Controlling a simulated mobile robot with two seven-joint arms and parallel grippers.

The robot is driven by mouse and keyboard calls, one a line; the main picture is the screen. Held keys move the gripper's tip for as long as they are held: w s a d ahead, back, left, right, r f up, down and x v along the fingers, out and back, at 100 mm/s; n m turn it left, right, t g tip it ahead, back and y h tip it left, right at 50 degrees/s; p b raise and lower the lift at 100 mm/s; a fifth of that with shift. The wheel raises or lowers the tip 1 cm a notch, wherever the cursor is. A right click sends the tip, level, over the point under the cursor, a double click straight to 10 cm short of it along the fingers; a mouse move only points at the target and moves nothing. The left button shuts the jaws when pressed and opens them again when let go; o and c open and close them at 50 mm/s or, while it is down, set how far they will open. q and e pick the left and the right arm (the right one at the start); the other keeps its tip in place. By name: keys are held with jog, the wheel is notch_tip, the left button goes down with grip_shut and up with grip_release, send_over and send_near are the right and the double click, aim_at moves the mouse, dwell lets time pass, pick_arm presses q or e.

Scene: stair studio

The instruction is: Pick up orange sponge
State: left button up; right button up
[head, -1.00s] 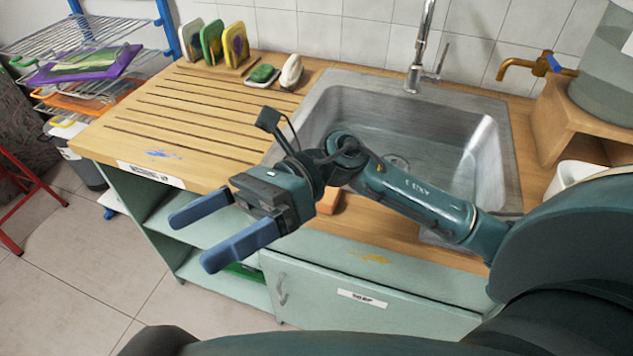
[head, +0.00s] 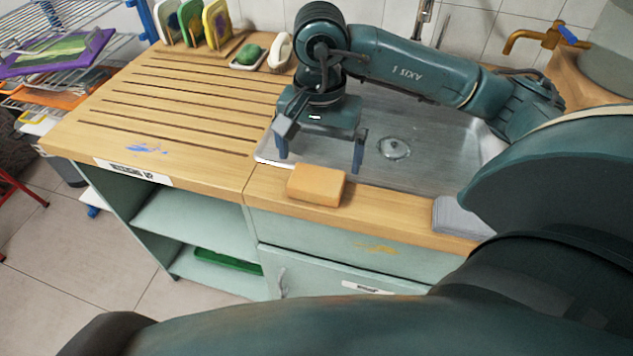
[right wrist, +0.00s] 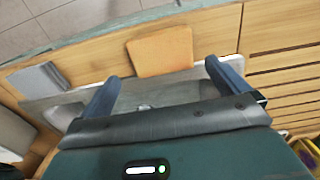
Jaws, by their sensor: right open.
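The orange sponge (head: 316,185) is a small block lying on the wooden counter strip in front of the sink. My right gripper (head: 320,160) is open and empty, with fingers pointing down over the sink's front edge, just behind the sponge. In the right wrist view its two blue fingers (right wrist: 162,85) are spread wide and apart from the sponge. My left gripper is not in view.
The metal sink (head: 425,135) lies behind the sponge, partly hidden by my right arm. A grey folded cloth (head: 458,216) lies to the right on the counter. The slatted drainboard (head: 175,105) at left is clear. A green sponge (head: 249,54) and upright boards (head: 216,25) stand at the back.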

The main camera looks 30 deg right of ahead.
aim_at(317, 179)
jog(key=f, duration=0.4)
jog(key=f+p, duration=0.1)
jog(key=f, duration=0.1)
jog(key=shift+a+f, duration=0.25)
jog(key=c, duration=0.8)
